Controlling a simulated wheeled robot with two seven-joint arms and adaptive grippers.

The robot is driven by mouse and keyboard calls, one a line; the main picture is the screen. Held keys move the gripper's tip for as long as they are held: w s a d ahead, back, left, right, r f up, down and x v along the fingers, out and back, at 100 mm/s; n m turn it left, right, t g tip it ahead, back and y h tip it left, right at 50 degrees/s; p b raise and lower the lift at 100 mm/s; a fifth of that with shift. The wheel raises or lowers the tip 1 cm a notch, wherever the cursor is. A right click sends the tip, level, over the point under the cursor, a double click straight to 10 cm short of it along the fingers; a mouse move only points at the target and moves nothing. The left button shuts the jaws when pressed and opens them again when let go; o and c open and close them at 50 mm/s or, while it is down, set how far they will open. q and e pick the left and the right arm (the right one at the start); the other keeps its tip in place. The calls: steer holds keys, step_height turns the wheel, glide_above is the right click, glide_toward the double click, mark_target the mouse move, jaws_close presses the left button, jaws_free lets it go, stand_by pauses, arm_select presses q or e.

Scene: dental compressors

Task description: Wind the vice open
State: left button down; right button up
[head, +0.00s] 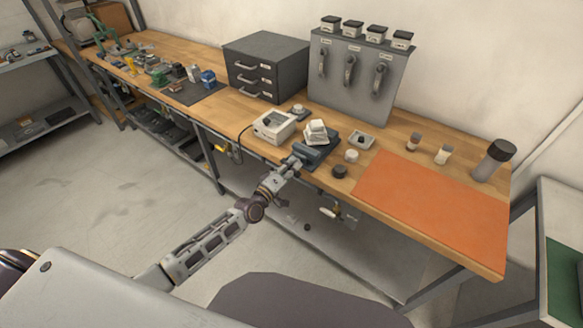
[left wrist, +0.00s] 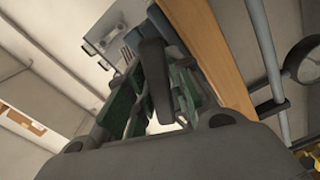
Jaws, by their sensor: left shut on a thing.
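The blue-grey vice (head: 322,154) stands at the front edge of the wooden workbench, with a white block-like thing (head: 317,132) at its top. My left gripper (head: 295,161) reaches to the vice's front side from the lower left. In the left wrist view my left gripper (left wrist: 150,90) has its green-padded fingers closed around a dark bar, the vice handle (left wrist: 152,66). The gripper hides much of the handle in the head view. How far apart the vice jaws stand cannot be told. My right gripper is not in view.
A white box device (head: 273,127) stands left of the vice. Right of it are a dark puck (head: 339,172), a white puck (head: 351,156) and an orange mat (head: 430,208). A grey drawer cabinet (head: 265,65) stands behind. The floor (head: 90,190) at left is clear.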

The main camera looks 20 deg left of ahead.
arm_select(q)
steer(key=c, duration=1.4)
jaws_free()
steer(key=shift+s+d+f, duration=0.15)
steer(key=shift+d+f, duration=0.05)
steer(key=shift+f, duration=0.15)
steer(key=shift+o, duration=0.2)
steer(key=shift+r, duration=0.15)
steer(key=shift+a, duration=0.1)
steer(key=shift+r, duration=0.1)
steer(key=v, duration=1.2)
steer(key=shift+o, duration=0.4)
